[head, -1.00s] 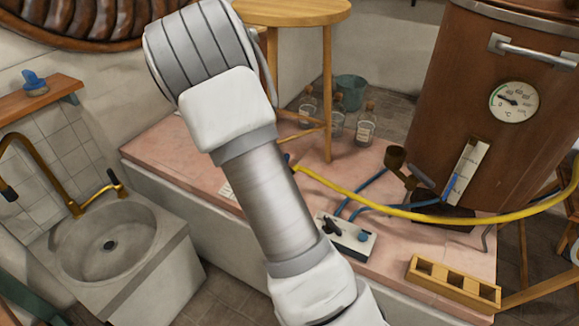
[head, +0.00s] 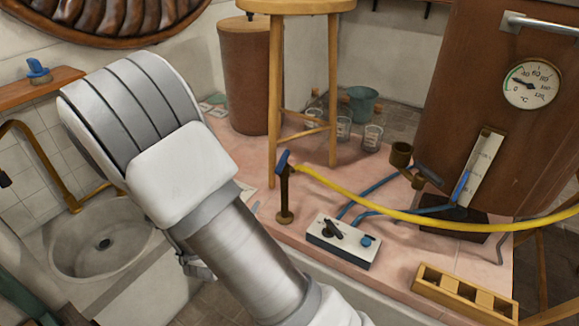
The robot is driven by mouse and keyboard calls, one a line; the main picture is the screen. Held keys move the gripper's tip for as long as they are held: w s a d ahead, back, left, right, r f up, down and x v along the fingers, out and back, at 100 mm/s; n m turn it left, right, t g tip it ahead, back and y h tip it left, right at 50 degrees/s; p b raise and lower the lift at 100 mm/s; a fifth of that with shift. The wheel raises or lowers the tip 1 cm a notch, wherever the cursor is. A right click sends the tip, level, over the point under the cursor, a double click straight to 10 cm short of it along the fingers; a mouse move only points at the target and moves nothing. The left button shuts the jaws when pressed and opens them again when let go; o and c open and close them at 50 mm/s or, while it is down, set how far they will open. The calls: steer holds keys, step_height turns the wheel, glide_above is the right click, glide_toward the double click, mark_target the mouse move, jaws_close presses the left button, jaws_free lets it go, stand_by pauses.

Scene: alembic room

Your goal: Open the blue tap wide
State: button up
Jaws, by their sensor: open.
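The blue tap (head: 284,165) stands on the pink tiled ledge, a dark brass post with a blue lever handle on top. The lever is tilted, and the yellow hose starts beside it. How far the tap is open I cannot tell. My arm (head: 180,190) crosses the left and lower middle of the head view, left of the tap and apart from it in the picture. My gripper does not show clearly. A small grey metal part shows below the arm, too little of it to tell what it is.
The yellow hose (head: 400,213) runs right across the ledge. A wooden stool (head: 331,90) stands behind the tap, and a control box (head: 343,243) lies right of it. A copper vessel (head: 470,110) with a dial, a wooden rack (head: 465,293) and a sink (head: 65,250) flank the ledge.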

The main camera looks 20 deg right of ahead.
steer(key=s+d+r+n+t+h+b, duration=0.1)
steer(key=s+d+r+n+t+h, duration=0.1)
steer(key=s+r+n+h, duration=0.3)
steer(key=m+y+b, duration=0.2)
steer(key=b, duration=0.1)
glide_toward(288, 150)
steer(key=x, duration=0.6)
steer(key=shift+w+f, duration=0.3)
steer(key=shift+f, duration=0.05)
steer(key=shift+c, duration=0.2)
jaws_close()
